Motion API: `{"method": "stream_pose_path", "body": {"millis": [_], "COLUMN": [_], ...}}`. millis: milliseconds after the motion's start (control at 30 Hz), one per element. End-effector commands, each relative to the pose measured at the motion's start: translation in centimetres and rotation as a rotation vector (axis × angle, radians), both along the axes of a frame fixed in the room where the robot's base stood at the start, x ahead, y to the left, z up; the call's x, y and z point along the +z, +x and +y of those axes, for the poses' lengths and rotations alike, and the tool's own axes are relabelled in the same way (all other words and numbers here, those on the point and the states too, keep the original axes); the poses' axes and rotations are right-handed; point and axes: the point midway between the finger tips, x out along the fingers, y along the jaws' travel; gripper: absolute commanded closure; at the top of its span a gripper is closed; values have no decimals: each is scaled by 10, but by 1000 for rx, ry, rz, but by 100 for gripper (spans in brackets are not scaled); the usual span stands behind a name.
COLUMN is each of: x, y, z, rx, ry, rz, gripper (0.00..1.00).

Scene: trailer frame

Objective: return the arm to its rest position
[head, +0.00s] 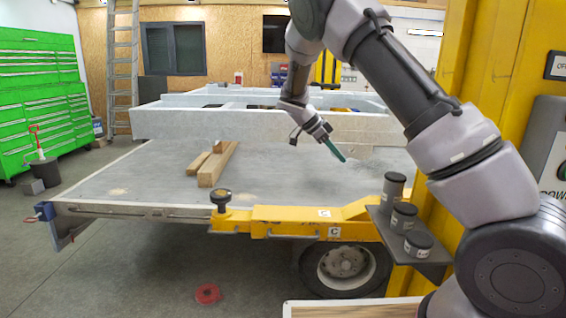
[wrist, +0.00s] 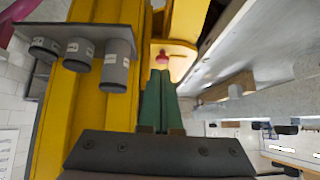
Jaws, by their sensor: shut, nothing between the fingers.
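My arm reaches from the lower right up and over the flat trailer bed (head: 270,165) in the head view. My gripper (head: 341,157) hangs above the bed with its green fingers pointing down and to the right. The fingers are together with nothing between them. In the wrist view the two green fingers of my gripper (wrist: 161,80) lie side by side, and a small red object (wrist: 162,57) shows beyond their tips. I cannot tell what the red object is.
Wooden blocks (head: 215,165) lie on the bed. Several grey cylinders, one here (head: 394,188), stand on a dark shelf beside the yellow post (head: 500,75). A red ring (head: 207,294) lies on the floor. Green cabinets (head: 40,95) stand at the left. The bed's front middle is clear.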

Motion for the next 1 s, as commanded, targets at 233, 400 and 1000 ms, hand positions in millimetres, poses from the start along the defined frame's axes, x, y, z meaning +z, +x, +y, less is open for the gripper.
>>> {"method": "stream_pose_path", "body": {"millis": [233, 400, 1000], "x": [7, 15, 97], "y": [-5, -11, -85], "z": [-7, -15, -70], "rx": [10, 30, 316], "ry": [38, 90, 508], "rz": [24, 57, 172], "gripper": [100, 100, 100]}}
